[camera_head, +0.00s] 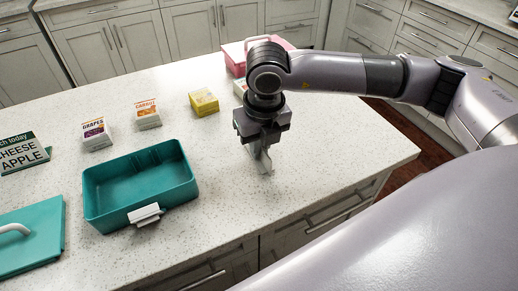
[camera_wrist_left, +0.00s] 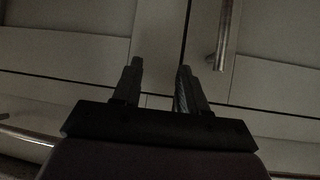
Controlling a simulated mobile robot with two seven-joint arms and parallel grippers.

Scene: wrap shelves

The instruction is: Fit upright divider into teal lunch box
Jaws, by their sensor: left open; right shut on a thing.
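The teal lunch box (camera_head: 139,184) stands open and empty on the counter, left of centre in the head view. Its white latch (camera_head: 146,214) hangs at the front. My right gripper (camera_head: 262,158) points down over the counter, to the right of the box and apart from it. It is shut on a thin, pale upright piece, likely the divider (camera_head: 265,161), mostly hidden by the fingers. Whether the piece touches the counter is unclear. My left gripper (camera_wrist_left: 158,88) shows in the left wrist view, open and empty, in front of cabinet fronts.
A teal lid (camera_head: 38,240) with a white handle lies left of the box. A sign (camera_head: 22,154), a grapes carton (camera_head: 96,132), a carrot carton (camera_head: 147,115) and a yellow carton (camera_head: 204,102) stand behind. A pink box (camera_head: 233,58) is behind my right arm. The right counter is clear.

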